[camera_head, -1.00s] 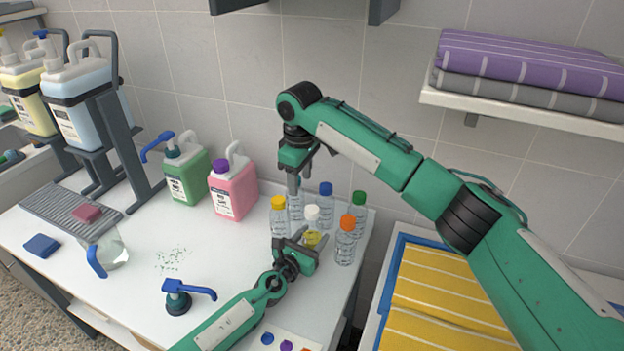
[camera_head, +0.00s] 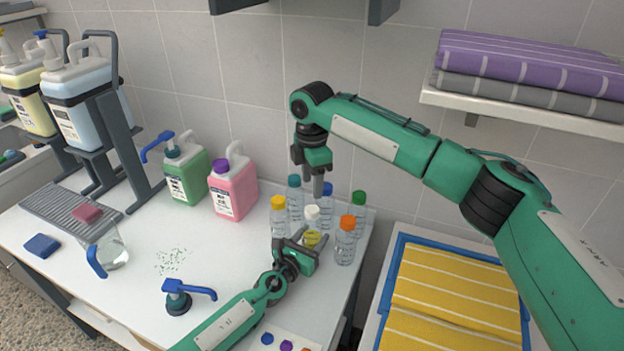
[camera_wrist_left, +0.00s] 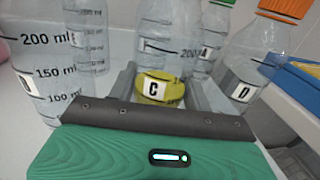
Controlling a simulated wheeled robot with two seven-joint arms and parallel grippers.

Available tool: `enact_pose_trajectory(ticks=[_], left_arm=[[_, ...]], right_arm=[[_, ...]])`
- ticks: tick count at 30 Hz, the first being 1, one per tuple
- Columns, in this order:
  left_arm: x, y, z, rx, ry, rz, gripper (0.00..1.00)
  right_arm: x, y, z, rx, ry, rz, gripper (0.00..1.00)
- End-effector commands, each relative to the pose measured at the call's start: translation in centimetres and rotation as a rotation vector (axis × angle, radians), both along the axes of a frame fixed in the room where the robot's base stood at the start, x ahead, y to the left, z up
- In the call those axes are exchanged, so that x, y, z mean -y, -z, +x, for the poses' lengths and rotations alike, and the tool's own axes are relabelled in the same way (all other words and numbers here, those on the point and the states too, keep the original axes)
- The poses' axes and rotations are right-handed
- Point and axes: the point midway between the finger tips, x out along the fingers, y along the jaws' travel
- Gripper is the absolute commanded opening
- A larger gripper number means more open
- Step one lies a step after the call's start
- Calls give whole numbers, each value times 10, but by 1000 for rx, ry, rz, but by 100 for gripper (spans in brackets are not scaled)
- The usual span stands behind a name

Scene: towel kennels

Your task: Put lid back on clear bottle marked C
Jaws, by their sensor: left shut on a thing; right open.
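The clear bottle marked C (camera_wrist_left: 153,87) has a yellow band and stands between my left gripper's fingers in the left wrist view; its top is out of that view. In the head view my left gripper (camera_head: 300,240) is shut on this bottle (camera_head: 312,238), whose top shows a white lid (camera_head: 312,212). My right gripper (camera_head: 318,190) points down just above or behind that white lid; I cannot tell which. It is open, with no lid visible in it.
Green (camera_head: 187,176) and pink (camera_head: 233,190) jugs stand behind left. The table's (camera_head: 220,265) middle is mostly clear.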

Motion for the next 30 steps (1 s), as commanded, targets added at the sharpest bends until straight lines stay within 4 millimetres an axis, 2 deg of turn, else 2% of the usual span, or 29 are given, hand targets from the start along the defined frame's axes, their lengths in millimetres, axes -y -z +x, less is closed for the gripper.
enact_pose_trajectory(ticks=[7, 15, 21, 30], left_arm=[[0, 0, 0, -1, 0, 1, 0], [0, 0, 0, 0, 0, 0, 0], [0, 0, 0, 0, 0, 0, 0], [0, 0, 0, 0, 0, 0, 0]], right_arm=[[0, 12, 0, -1, 2, -2, 51], [0, 53, 0, -1, 2, -2, 51], [0, 74, 0, -1, 3, -1, 51], [0, 80, 0, 0, 3, 0, 51]])
